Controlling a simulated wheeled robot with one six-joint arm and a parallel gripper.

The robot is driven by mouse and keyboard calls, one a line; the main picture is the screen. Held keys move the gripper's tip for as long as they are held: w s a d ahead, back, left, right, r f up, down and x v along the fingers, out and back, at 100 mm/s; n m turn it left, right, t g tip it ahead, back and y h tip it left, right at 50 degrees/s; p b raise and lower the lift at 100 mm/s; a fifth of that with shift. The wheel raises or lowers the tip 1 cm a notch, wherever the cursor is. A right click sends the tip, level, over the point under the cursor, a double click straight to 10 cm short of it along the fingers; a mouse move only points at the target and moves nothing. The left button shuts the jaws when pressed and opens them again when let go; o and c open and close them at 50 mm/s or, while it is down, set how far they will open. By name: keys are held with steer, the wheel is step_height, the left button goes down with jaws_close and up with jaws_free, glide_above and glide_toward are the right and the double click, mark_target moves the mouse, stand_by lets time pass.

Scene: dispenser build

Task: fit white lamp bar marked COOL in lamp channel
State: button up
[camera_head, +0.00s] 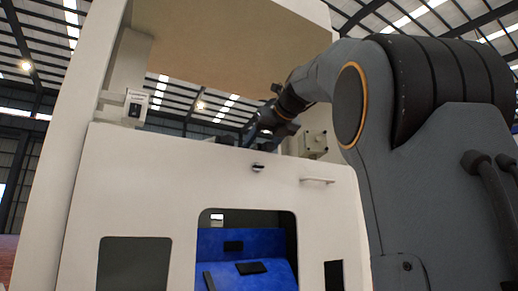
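My arm reaches from the right into the open upper bay of a white dispenser cabinet (130,170). My gripper (262,132) is small and dark at the arm's end, behind the top edge of the front panel. Its fingers are too small and partly hidden to tell whether they are open or shut, or whether they hold anything. I cannot make out a white lamp bar or a COOL marking. I cannot pick out the lamp channel; the beige underside of the cabinet's top (235,40) shows above the bay.
A small box with a dark face (135,108) sits at the bay's left, and a pale box (314,144) at its right. The front panel has a latch (257,167), a white handle (317,181) and an opening showing a blue part (215,243). The panel's top edge lies below my gripper.

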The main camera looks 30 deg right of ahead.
steer(key=shift+s+r, duration=0.1)
steer(key=shift+r, duration=0.1)
steer(key=b+v, duration=0.1)
steer(key=v, duration=1)
steer(key=shift+s+r+b, duration=0.2)
steer(key=shift+s+b, duration=0.1)
steer(key=shift+b, duration=0.1)
